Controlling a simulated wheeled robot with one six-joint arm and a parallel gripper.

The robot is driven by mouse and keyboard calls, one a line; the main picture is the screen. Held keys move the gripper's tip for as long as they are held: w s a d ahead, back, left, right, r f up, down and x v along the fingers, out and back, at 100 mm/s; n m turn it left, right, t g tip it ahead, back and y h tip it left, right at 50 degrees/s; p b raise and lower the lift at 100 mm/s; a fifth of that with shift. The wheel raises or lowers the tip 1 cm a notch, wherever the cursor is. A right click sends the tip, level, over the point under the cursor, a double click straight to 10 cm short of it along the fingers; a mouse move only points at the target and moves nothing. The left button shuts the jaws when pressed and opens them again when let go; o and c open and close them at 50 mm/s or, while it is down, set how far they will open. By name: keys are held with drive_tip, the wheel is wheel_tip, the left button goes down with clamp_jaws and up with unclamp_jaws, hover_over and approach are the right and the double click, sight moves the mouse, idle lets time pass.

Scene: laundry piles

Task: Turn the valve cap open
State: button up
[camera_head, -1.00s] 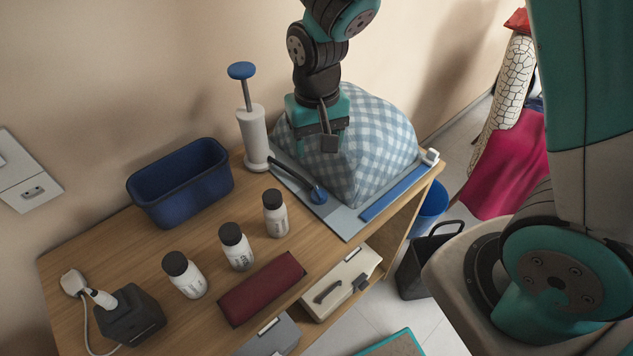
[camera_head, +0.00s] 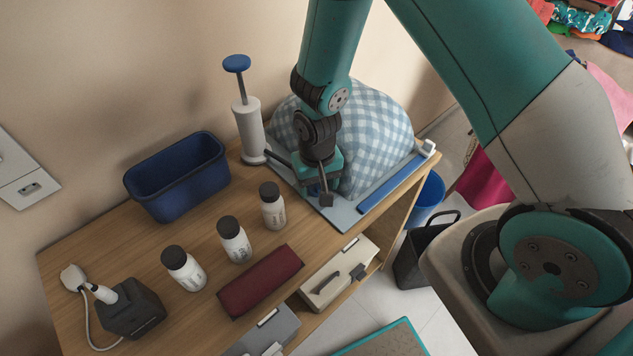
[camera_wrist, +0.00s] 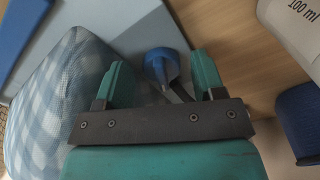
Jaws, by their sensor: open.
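The blue valve cap (camera_wrist: 160,64) shows in the wrist view, between and a little beyond my gripper's two fingertips. A dark strip runs from it towards the gripper's base. My gripper (camera_wrist: 162,78) is open, with a finger on either side of the cap; I cannot tell whether either touches it. In the head view my gripper (camera_head: 323,192) hangs low over the front of the flat bag (camera_head: 345,216) and hides the cap. A blue-and-white checked bundle (camera_head: 372,135) bulges behind the gripper, and it also fills the left of the wrist view (camera_wrist: 60,105).
A white pump (camera_head: 250,130) with a blue handle stands left of the gripper. White bottles (camera_head: 234,240), a dark red case (camera_head: 260,282) and a blue bin (camera_head: 178,180) share the wooden table (camera_head: 90,240). A blue bar (camera_head: 392,184) lies along the bag's right edge.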

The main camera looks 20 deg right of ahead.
sight(317, 186)
drive_tip(key=c, duration=0.9)
drive_tip(key=shift+o, duration=0.2)
drive_tip(key=shift+m, duration=0.8)
drive_tip(key=o, duration=0.9)
drive_tip(key=shift+c, duration=0.2)
drive_tip(key=shift+r, duration=0.15)
wheel_tip(317, 186, up, 17)
drive_tip(key=shift+b, duration=0.4)
drive_tip(key=shift+r, duration=0.1)
